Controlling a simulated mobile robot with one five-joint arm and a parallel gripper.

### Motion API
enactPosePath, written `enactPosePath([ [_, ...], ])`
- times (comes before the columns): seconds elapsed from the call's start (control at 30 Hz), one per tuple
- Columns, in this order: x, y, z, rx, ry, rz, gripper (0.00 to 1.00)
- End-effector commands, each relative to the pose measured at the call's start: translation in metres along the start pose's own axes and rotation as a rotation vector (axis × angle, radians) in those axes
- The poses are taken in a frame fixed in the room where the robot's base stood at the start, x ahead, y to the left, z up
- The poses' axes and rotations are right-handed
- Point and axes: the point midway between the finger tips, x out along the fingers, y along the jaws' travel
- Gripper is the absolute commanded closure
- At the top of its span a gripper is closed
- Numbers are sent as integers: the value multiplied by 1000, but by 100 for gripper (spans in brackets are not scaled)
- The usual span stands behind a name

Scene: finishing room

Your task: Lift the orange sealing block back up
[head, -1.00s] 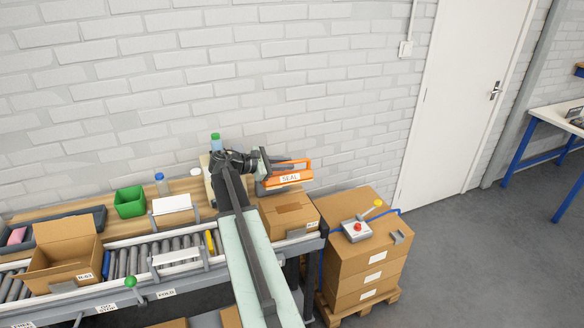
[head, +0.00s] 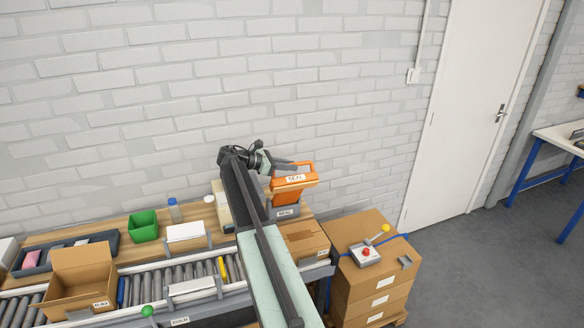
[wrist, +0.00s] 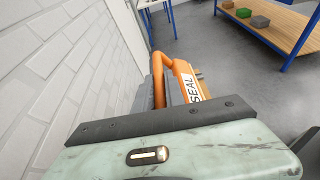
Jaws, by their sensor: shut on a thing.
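The orange sealing block (head: 293,187) with a white SEAL label is at the back right of the conveyor, above and behind a closed carton (head: 304,240). A grey part with another label (head: 285,212) shows below it. My gripper (head: 284,165) is at the block's upper edge, shut on its orange handle. In the wrist view, the orange handle and SEAL face (wrist: 189,86) show just beyond my gripper's wide jaw (wrist: 150,128). The exact contact is hidden behind that jaw.
An open carton (head: 80,280) stands on the rollers at left. A green bin (head: 144,226) and small bottles stand on the wooden shelf. Stacked boxes (head: 365,285) at right carry a control box with a lever (head: 366,254). The brick wall is close behind.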

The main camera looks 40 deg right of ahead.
Motion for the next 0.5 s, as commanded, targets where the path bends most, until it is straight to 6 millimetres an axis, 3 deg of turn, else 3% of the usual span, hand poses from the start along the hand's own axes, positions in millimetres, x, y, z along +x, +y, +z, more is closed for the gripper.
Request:
enactPosePath([
  [0.33,-2,3,2,1,-8,7,100],
  [0.37,-3,3,2,1,-8,7,80],
  [0.4,-3,3,2,0,-8,7,69],
  [0.43,-3,3,1,0,-8,7,64],
  [0.5,-4,3,1,0,-7,7,64],
])
